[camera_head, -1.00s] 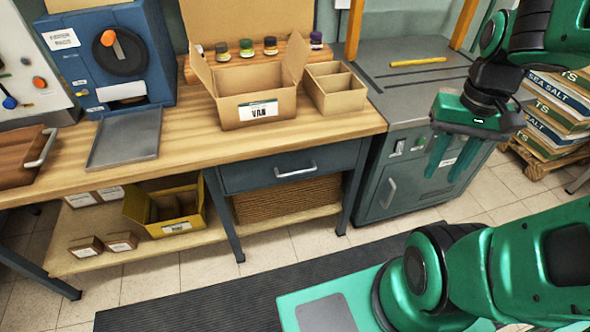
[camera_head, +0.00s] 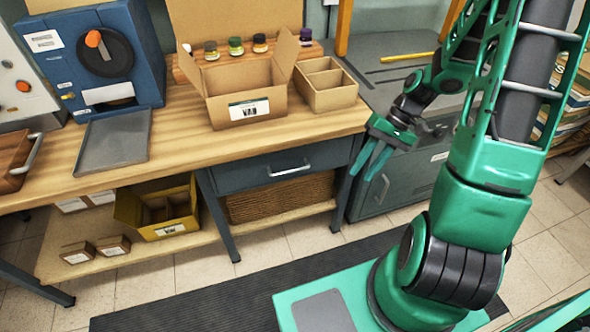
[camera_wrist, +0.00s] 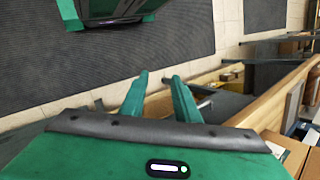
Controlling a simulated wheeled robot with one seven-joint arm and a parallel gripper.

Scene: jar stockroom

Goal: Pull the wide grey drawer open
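The wide grey drawer (camera_head: 250,173) is under the wooden bench top in the head view, and its front looks flush with the bench frame. Its silver bar handle (camera_head: 291,169) runs across the front. My gripper (camera_head: 363,172) is to the right of the drawer, in front of the bench's right leg and the grey cabinet, apart from the handle. Its two green fingers are spread with nothing between them; the wrist view shows the gap between the fingertips (camera_wrist: 160,76). In the wrist view a grey surface beyond the fingers may be the drawer, but I cannot tell.
A wicker basket (camera_head: 280,197) sits on the lower shelf below the drawer, with a yellow bin (camera_head: 126,208) to its left. The grey cabinet (camera_head: 408,178) stands to the right. An open carton (camera_head: 222,111) is on the bench top (camera_head: 185,150).

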